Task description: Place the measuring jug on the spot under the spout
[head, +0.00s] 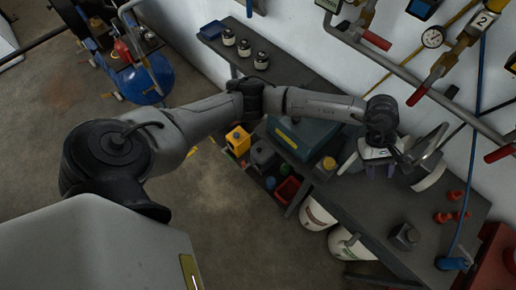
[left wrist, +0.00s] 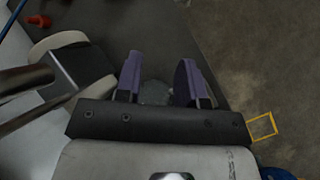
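My left arm reaches across the head view to the bench at the right. Its gripper (head: 377,172) is low over the bench top. In the left wrist view the two purple fingers (left wrist: 160,75) stand apart. A faint grey rounded shape (left wrist: 155,92) shows between them, partly hidden by the gripper body. It may be the measuring jug, but I cannot tell, nor whether the fingers touch it. A pale round object with a dark plate (head: 430,170) is close to the right of the gripper. I cannot make out the spout or the spot clearly. My right gripper is not in view.
The dark bench (head: 350,205) also bears a dark block (head: 404,236) and several red fittings (head: 455,205). A teal case (head: 300,135) is left of the gripper. Pipes with red handles and a gauge (head: 432,38) line the wall. The bench's front middle has bare room.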

